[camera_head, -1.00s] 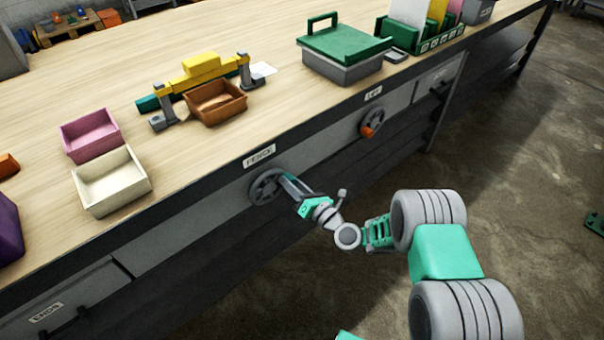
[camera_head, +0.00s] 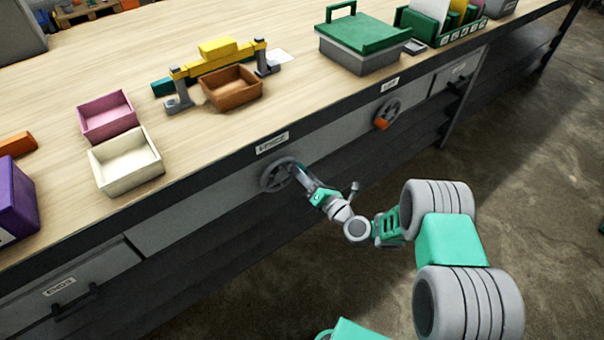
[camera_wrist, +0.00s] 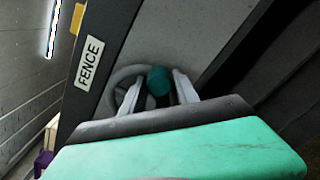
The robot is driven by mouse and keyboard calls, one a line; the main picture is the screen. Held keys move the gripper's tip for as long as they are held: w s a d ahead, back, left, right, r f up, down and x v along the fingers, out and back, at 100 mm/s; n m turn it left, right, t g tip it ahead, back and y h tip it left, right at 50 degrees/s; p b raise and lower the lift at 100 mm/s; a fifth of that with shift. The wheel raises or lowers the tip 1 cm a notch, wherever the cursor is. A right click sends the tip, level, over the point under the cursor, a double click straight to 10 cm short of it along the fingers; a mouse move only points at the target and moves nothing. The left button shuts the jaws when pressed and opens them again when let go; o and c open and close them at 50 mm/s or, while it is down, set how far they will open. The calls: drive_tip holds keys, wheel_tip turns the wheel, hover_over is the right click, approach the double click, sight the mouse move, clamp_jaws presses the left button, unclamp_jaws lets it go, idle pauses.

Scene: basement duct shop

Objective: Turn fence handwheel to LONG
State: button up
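The fence handwheel (camera_head: 266,184) is a grey spoked wheel on the bench front, below the FENCE label (camera_head: 272,143). In the wrist view the wheel's rim (camera_wrist: 117,76) shows behind a teal knob (camera_wrist: 158,79). My gripper (camera_head: 300,172) is at the wheel's right side. In the wrist view its two fingers (camera_wrist: 157,88) are apart, one on each side of the knob, with a gap visible at the left; contact is unclear. No LONG mark is readable. A yellow fence-like bar (camera_head: 222,61) stands on grey posts on the bench top.
A second handwheel (camera_head: 387,113) with an orange knob is farther right. A brown tray (camera_head: 232,88), a cream tray (camera_head: 126,162), a pink tray (camera_head: 106,115) and a green-lidded box (camera_head: 358,42) stand on the bench. A drawer handle (camera_head: 75,298) juts out at lower left. Floor is clear at right.

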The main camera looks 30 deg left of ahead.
drive_tip(key=shift+o, duration=1.4)
drive_tip(key=b+v, duration=0.1)
drive_tip(key=v, duration=0.7)
drive_tip(key=shift+w, duration=0.1)
